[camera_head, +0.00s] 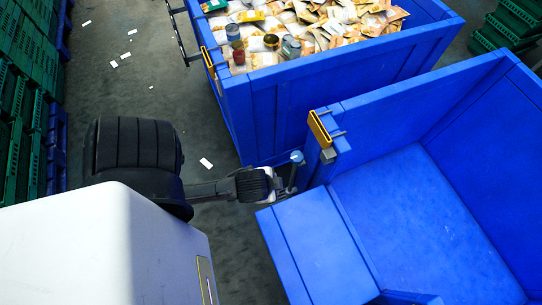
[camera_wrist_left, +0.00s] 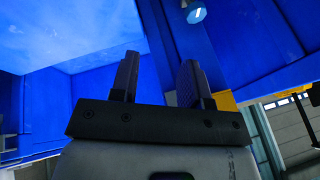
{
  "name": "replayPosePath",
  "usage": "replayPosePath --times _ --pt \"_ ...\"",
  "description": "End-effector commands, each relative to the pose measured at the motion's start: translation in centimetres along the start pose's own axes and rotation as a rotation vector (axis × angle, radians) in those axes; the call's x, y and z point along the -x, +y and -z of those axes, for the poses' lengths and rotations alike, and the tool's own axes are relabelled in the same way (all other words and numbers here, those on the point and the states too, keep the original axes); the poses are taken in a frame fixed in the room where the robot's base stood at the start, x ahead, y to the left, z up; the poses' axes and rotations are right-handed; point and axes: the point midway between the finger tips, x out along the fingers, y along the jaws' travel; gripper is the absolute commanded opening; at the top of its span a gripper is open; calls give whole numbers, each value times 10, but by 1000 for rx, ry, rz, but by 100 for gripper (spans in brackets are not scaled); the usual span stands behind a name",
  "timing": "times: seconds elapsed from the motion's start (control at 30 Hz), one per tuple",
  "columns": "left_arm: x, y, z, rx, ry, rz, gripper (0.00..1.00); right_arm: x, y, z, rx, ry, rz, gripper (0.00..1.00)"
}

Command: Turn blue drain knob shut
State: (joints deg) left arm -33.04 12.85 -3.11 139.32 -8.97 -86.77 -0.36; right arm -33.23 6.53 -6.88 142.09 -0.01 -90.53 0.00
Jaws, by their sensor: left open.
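The drain knob (camera_head: 297,157) is a small, round blue cap on a grey stem, beside the near corner of the empty blue bin (camera_head: 395,225). It also shows at the top of the left wrist view (camera_wrist_left: 194,12), beyond my fingertips and slightly right of them. My left gripper (camera_head: 277,184) is just left of the stem and a little nearer than the knob in the head view. Its two dark fingers (camera_wrist_left: 160,75) are apart, with nothing between them in the wrist view. Whether a finger touches the stem is unclear. My right gripper is out of view.
A second blue bin (camera_head: 300,105) behind holds many food packets and several cans. A yellow bracket (camera_head: 319,129) sits on the empty bin's corner, close to the knob. Green crates (camera_head: 30,110) stand at far left. Grey floor with white scraps lies between.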

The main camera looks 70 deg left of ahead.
Motion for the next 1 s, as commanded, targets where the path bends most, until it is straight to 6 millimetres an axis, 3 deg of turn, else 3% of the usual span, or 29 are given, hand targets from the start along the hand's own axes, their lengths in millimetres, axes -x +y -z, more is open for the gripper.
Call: replayPosePath --times 0.2,0.77,0.87,0.93,0.97,1.0 --pt "16 1 4 5 -3 -23 42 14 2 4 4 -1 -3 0" --pt "19 8 5 12 -5 -51 42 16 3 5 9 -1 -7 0" --pt "28 33 6 33 -9 -142 42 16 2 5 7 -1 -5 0" --pt "43 64 9 57 -11 -259 42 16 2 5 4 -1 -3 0" --pt "55 70 13 63 -11 -297 42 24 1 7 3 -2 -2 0" --pt "76 57 20 58 -12 -278 42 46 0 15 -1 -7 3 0"
